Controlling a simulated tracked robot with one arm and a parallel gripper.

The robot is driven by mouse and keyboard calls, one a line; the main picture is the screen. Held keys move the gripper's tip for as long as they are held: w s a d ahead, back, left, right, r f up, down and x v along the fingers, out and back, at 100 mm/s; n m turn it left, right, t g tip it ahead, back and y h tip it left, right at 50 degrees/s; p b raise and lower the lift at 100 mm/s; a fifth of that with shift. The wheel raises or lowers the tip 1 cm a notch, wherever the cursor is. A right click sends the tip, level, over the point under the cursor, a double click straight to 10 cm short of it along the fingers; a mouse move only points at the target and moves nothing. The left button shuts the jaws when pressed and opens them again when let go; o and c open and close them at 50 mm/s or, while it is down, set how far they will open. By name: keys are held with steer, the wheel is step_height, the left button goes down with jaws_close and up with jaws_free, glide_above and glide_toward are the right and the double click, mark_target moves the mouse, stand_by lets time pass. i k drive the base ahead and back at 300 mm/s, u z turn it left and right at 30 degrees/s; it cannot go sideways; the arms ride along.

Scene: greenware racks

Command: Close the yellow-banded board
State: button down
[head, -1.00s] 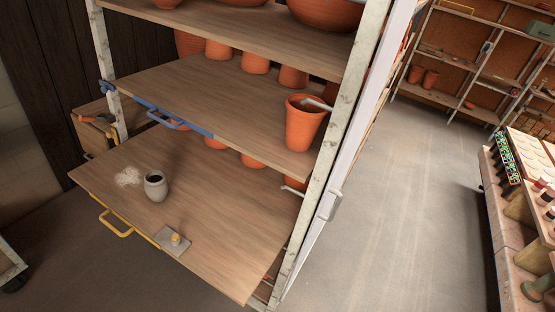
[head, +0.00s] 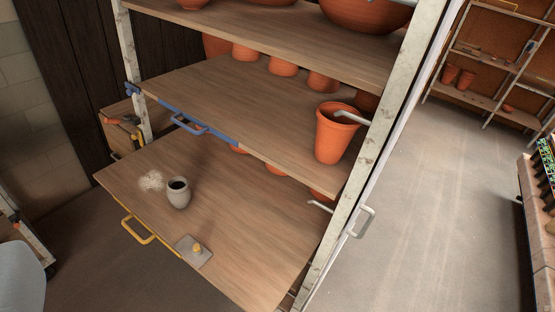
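The yellow-banded board (head: 240,235) is the lowest board that I see clearly in the rack, and it sticks out of the front. Its yellow handle (head: 138,230) is on its front edge at the left. On the board stand a small grey pot (head: 179,193) with a dark inside and a grey plate with a yellow knob (head: 195,250). A pale powdery patch (head: 151,181) lies near the pot. My gripper is not in view.
Above is a blue-banded board (head: 250,105) with a blue handle (head: 189,124) and a terracotta pot (head: 336,133) at its right. A rack post (head: 385,95) stands at right. Open floor (head: 435,190) lies beyond it. A grey rounded thing (head: 20,275) shows at lower left.

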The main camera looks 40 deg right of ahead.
mark_target(254, 225)
steer(key=i, duration=0.85)
steer(key=u, duration=0.05)
